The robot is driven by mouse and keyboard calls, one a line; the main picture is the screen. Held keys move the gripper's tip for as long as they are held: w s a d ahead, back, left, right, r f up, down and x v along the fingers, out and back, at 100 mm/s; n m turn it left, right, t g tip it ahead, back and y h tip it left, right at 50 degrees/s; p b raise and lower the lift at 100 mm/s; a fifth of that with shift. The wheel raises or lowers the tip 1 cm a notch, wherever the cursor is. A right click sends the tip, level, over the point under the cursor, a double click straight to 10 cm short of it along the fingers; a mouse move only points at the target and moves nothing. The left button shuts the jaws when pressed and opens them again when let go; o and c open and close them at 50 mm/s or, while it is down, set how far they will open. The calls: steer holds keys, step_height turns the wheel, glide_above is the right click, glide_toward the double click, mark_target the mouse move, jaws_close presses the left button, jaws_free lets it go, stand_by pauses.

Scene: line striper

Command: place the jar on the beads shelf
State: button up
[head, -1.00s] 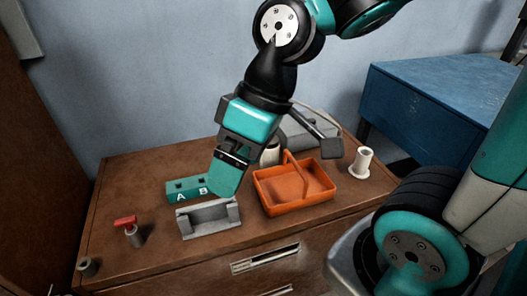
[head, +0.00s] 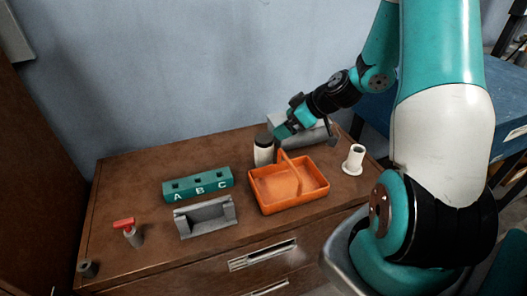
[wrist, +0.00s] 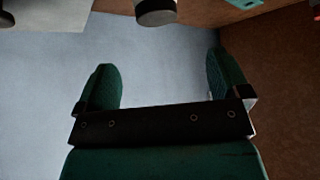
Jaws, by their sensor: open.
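The jar (head: 263,152) is white with a dark lid and stands upright on the brown cabinet top, behind the orange basket. My gripper (head: 282,132) is just to the right of the jar's lid, with the arm reaching in from the right. In the wrist view my gripper (wrist: 160,66) has its two green fingers spread apart with nothing between them. A white body with a dark end, seemingly the jar (wrist: 156,14), is at the top edge there, beyond the fingers. I cannot make out a shelf marked for beads.
The orange basket (head: 319,188) with a raised handle is close in front of the jar. A grey machine (head: 318,137) stands behind my gripper. A white spool (head: 354,158), teal A-B-C block (head: 198,190), grey cradle (head: 206,221) and red-handled valve (head: 127,225) stand around.

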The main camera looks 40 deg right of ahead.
mark_target(265, 138)
steer(key=x, duration=0.5)
steer(key=shift+w+a+f, duration=0.2)
steer(key=shift+w+f, duration=0.05)
steer(key=shift+f, duration=0.05)
steer(key=shift+d+f+p+x, duration=0.2)
steer(key=shift+p+x, duration=0.2)
steer(key=shift+x, duration=0.95)
steer(key=shift+d+f+p+x, duration=0.15)
steer(key=shift+p+x, duration=0.2)
steer(key=shift+x, duration=1.05)
steer(key=shift+s+r, duration=0.1)
steer(key=c, duration=1.4)
steer(key=shift+r, duration=0.15)
